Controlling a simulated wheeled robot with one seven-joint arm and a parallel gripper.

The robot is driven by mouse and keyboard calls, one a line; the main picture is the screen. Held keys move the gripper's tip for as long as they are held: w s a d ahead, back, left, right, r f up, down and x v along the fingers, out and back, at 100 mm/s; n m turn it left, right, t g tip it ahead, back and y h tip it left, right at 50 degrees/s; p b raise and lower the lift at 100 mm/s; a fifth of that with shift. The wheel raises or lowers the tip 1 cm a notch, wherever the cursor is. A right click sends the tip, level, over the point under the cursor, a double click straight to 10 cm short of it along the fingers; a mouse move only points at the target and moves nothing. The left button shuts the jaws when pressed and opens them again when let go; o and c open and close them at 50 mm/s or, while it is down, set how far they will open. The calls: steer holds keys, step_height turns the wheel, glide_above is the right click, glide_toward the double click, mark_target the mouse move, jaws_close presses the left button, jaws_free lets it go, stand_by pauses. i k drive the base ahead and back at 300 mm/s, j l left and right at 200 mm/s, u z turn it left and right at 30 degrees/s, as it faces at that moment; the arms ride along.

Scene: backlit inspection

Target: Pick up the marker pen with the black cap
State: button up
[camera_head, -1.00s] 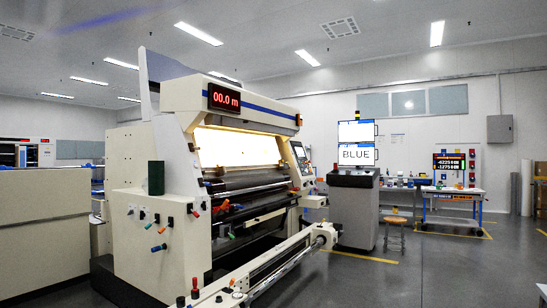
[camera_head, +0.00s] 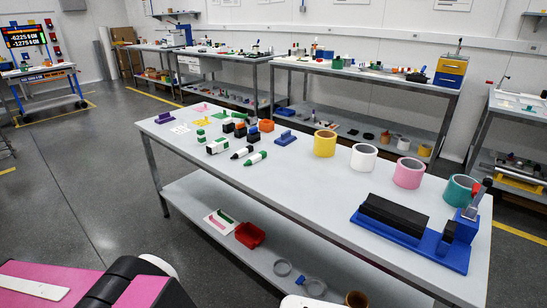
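A white marker pen with a black cap (camera_head: 242,152) lies on the near light-grey table (camera_head: 300,194), left of its middle. A similar white marker with a green cap (camera_head: 255,159) lies just in front of it, to its right. My gripper cannot be made out in this view; only pink and black parts, likely of my own body, show at the bottom left.
Small blocks (camera_head: 239,130) in several colours stand just behind the markers. Yellow (camera_head: 325,144), white (camera_head: 364,157), pink (camera_head: 408,173) and teal rolls line the back. A blue-based fixture (camera_head: 413,240) occupies the right end. The table's front middle is clear; open floor lies left.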

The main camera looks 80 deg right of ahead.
mark_target(238, 154)
steer(key=z, duration=2.85)
